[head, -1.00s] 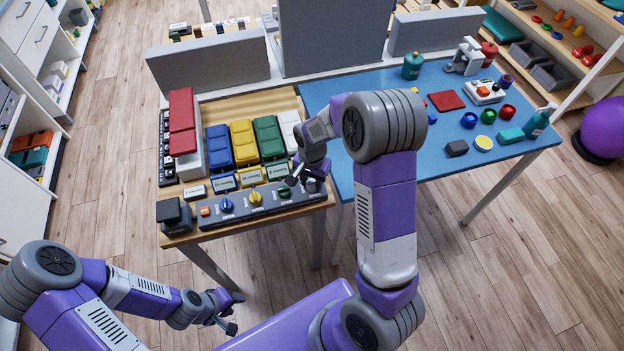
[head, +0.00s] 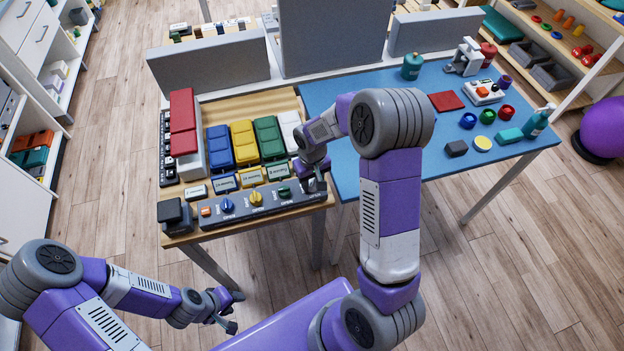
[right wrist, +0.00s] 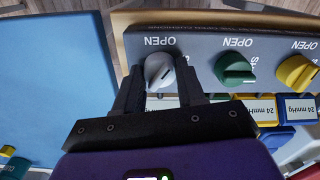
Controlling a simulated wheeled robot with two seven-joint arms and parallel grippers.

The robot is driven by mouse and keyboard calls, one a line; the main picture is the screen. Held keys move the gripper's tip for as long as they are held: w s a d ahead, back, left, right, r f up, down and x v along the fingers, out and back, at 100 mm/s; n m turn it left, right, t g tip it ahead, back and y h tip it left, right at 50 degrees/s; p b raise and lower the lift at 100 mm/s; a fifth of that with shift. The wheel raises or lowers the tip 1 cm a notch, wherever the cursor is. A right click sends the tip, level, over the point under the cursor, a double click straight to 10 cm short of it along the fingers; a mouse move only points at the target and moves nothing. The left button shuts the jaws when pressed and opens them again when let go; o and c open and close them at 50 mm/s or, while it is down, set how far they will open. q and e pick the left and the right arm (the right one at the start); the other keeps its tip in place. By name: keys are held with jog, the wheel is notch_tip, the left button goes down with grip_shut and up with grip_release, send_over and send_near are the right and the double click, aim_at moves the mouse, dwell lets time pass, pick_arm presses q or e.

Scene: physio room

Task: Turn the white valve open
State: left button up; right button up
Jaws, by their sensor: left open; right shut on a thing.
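The white valve (right wrist: 159,70) is a round knob on the grey valve panel (right wrist: 203,57), below the word OPEN in the right wrist view. My right gripper (right wrist: 160,85) is shut on the white valve, with one dark finger on each side of it. In the head view my right gripper (head: 312,182) is at the right end of the panel and hides the white valve. The green valve (head: 284,193), yellow valve (head: 256,198) and blue valve (head: 228,206) stand in a row to its left. My left gripper (head: 232,312) is open and empty, low in front of the table.
Blue, yellow, green and white cuffs (head: 243,141) lie behind the panel, with small label plates (head: 223,184) before them. A dark box (head: 175,214) sits at the panel's left end. A blue-topped table (head: 350,185) with several small objects stands to the right.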

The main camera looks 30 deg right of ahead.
aim_at(312, 182)
jog(key=n+p, duration=0.1)
jog(key=n, duration=0.5)
jog(key=shift+n, duration=0.4)
dwell(0.4)
jog(key=o, duration=1.1)
jog(key=shift+c, duration=0.2)
notch_tip(312, 182, up, 8)
jog(key=shift+f+p, duration=0.2)
jog(key=shift+p, duration=0.5)
